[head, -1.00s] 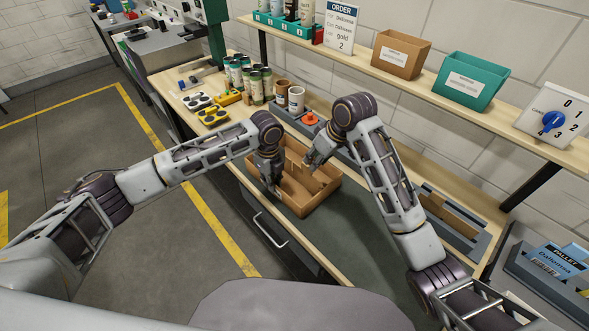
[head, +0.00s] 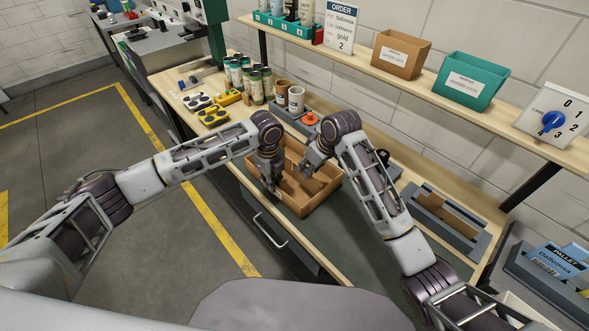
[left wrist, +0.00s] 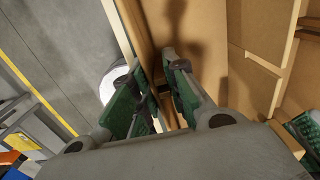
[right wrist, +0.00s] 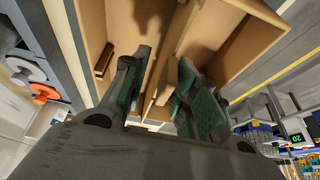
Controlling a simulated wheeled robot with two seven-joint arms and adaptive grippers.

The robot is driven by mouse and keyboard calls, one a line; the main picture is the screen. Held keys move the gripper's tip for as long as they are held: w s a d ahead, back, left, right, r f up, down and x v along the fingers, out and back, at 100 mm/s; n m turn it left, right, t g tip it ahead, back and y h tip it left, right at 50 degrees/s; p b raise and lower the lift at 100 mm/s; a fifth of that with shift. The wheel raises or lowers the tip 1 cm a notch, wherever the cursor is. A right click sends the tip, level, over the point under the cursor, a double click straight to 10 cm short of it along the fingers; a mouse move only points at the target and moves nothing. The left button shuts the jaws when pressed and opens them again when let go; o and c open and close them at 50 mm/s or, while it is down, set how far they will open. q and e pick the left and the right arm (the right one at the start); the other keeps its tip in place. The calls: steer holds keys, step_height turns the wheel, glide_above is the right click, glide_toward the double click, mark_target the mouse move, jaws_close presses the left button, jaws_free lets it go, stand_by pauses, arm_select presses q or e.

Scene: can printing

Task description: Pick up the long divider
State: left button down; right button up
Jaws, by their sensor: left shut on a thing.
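An open brown cardboard box (head: 304,208) sits on the dark mat at the middle of the bench. My left gripper (head: 271,186) is at its left side, and in the left wrist view its green-padded fingers (left wrist: 160,100) are shut on the box's side wall. The long divider (right wrist: 156,86) runs down the box interior in the right wrist view. My right gripper (right wrist: 162,92) is open, with one finger on each side of the divider and visible gaps. In the head view my right gripper (head: 309,170) is over the box and hides part of the interior.
A grey holder with cardboard pieces (head: 445,215) lies right of my right arm. Cans (head: 257,85) and cups stand behind the box at left. A shelf with a brown bin (head: 401,53) and a teal bin (head: 469,80) runs along the wall. Bare mat lies in front.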

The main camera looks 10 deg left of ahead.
mark_target(301, 183)
steer(key=shift+w+a+f, duration=0.3)
steer(key=shift+a+f, duration=0.2)
steer(key=shift+f, duration=0.1)
steer(key=shift+w+a+f, duration=0.25)
steer(key=shift+a+f, duration=0.25)
steer(key=shift+f, duration=0.05)
steer(key=shift+x, duration=1.05)
jaws_close()
